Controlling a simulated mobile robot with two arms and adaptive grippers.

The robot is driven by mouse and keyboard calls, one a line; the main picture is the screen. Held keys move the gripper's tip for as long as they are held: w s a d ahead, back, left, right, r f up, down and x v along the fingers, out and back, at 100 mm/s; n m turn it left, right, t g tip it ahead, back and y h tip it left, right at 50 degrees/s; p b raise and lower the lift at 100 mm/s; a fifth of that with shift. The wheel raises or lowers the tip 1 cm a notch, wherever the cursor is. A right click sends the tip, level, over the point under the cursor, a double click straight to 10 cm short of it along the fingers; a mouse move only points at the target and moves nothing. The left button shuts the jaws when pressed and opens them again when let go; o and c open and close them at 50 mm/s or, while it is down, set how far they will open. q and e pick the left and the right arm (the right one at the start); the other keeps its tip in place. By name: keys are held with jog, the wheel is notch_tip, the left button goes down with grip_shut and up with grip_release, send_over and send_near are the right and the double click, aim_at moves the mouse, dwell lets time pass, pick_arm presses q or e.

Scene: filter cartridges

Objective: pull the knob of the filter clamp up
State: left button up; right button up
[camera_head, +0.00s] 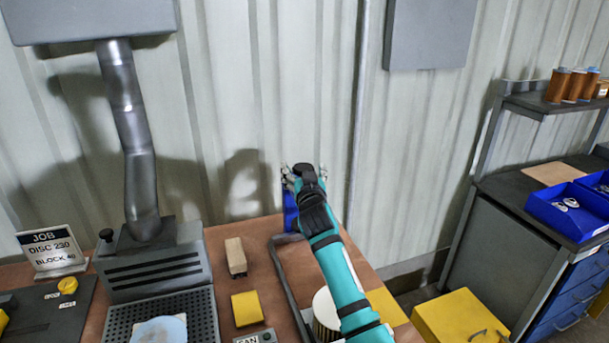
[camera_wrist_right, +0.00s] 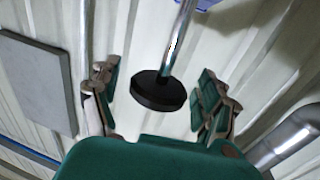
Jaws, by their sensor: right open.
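The filter clamp's knob (camera_wrist_right: 158,95) is a flat black disc on the end of a shiny metal rod (camera_wrist_right: 180,40), seen in the right wrist view. My right gripper (camera_wrist_right: 157,101) is open, with one finger on each side of the knob and visible gaps between. In the head view my right gripper (camera_head: 304,170) is at the wall side of the bench, above a blue part (camera_head: 290,212) that appears to be the clamp. The knob is hidden there by the gripper. A white filter cartridge (camera_head: 325,306) is partly covered by my right arm. My left gripper is not in view.
A grey extractor box (camera_head: 150,262) with a metal duct stands left on the bench. A wooden block (camera_head: 235,256) and a yellow block (camera_head: 247,308) lie left of my arm. A vertical pipe (camera_head: 358,120) runs down the wall close right of the gripper.

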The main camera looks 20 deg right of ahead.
jog(key=s+a, duration=0.2)
jog(key=s, duration=1)
